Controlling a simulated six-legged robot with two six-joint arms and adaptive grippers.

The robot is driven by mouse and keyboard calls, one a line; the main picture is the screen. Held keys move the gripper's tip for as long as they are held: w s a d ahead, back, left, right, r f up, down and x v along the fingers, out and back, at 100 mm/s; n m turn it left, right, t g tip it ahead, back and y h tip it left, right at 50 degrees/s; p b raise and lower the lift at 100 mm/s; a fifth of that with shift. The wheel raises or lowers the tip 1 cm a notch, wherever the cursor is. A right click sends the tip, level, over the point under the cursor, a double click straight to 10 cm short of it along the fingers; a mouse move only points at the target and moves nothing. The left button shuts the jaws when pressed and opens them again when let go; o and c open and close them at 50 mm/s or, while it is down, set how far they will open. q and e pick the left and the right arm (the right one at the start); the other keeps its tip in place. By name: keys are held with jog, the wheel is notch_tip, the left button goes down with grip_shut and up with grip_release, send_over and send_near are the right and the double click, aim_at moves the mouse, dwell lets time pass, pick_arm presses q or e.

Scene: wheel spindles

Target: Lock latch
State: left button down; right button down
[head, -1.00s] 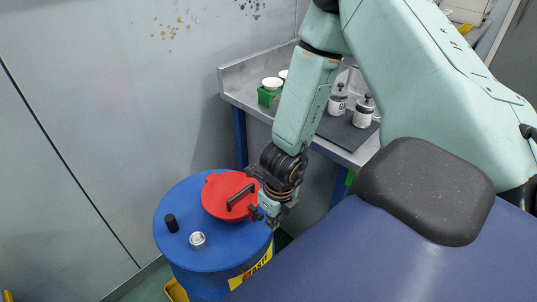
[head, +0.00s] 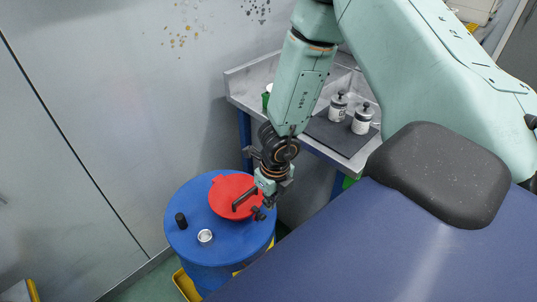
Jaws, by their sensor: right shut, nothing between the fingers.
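A blue drum (head: 190,243) stands on the floor, left of centre. A round red lid (head: 226,189) with a dark bar handle (head: 244,199) sits closed on its top. No separate latch can be made out clearly; the right side of the lid is partly hidden by my gripper. My right gripper (head: 259,209) is shut and empty, at the right edge of the red lid, close to the handle's front end. I cannot tell whether it touches the lid. My left gripper is not in view.
A black cap (head: 180,220) and a small silver cap (head: 205,237) are on the drum top. A metal bench (head: 240,93) behind holds two white jars (head: 362,118) (head: 338,107) on a dark mat. A grey wall is at the left.

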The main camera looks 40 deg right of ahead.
jog(key=shift+w+a+r+p, duration=0.1)
jog(key=shift+w+r+p, duration=0.1)
jog(key=shift+r+p, duration=0.25)
jog(key=shift+w+a+r+p, duration=0.1)
jog(key=shift+w+r+p, duration=0.15)
jog(key=shift+r, duration=0.25)
jog(key=shift+d+f, duration=0.1)
jog(key=shift+d, duration=0.05)
jog(key=shift+s, duration=0.15)
